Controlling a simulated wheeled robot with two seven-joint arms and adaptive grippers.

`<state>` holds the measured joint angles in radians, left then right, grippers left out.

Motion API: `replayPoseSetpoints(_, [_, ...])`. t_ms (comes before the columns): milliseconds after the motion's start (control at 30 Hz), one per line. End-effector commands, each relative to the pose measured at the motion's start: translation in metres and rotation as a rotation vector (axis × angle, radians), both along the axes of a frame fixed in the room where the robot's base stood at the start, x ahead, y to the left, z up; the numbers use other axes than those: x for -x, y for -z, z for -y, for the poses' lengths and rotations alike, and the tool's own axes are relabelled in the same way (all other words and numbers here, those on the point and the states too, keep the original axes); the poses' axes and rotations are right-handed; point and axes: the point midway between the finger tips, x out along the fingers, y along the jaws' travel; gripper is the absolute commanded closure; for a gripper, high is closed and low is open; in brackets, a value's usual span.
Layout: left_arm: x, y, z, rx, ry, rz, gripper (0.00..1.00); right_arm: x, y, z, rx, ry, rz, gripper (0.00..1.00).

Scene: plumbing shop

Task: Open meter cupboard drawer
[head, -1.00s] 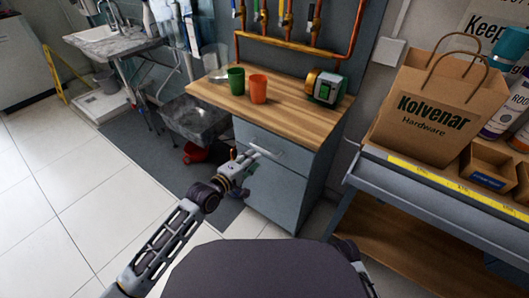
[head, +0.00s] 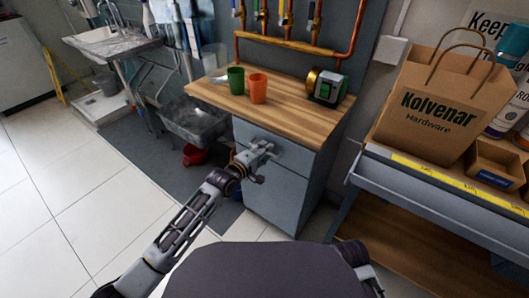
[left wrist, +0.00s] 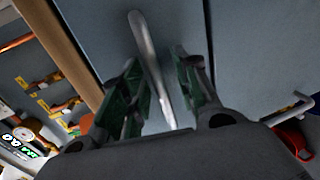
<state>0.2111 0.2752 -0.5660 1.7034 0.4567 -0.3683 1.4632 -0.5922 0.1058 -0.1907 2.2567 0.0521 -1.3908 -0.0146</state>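The meter cupboard (head: 275,200) is grey-blue with a wooden top. Its drawer front (head: 293,158) sits flush under the top, so the drawer is shut. My left gripper (head: 270,148) is at the drawer front and hides most of the handle in the head view. In the left wrist view, the pale bar handle (left wrist: 153,62) runs between the two green-padded fingers of my left gripper (left wrist: 160,88). The fingers are apart, with gaps beside the bar; I cannot tell whether either touches it. My right gripper is not in view.
A green cup (head: 236,80), an orange cup (head: 257,88) and a green-and-brass device (head: 326,87) stand on the top. A bench with a paper bag (head: 433,105) is to the right. A grey basin (head: 195,120) is to the left. Floor in front-left is clear.

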Motion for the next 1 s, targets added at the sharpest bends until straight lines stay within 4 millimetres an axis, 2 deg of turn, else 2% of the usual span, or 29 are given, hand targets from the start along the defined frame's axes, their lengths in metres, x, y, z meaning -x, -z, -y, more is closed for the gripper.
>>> replayPoseSetpoints(367, [-0.0017, -0.0001, 0.0015, 0.000, 0.000, 0.001, 0.69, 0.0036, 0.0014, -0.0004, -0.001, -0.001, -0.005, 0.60])
replayPoseSetpoints(600, [-0.0017, -0.0001, 0.0013, -0.001, 0.000, 0.001, 0.99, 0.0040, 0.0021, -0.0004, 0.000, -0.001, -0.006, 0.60])
replayPoseSetpoints(1000, [-0.0015, 0.0003, 0.0012, -0.001, 0.000, 0.001, 1.00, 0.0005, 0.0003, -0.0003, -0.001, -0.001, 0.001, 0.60])
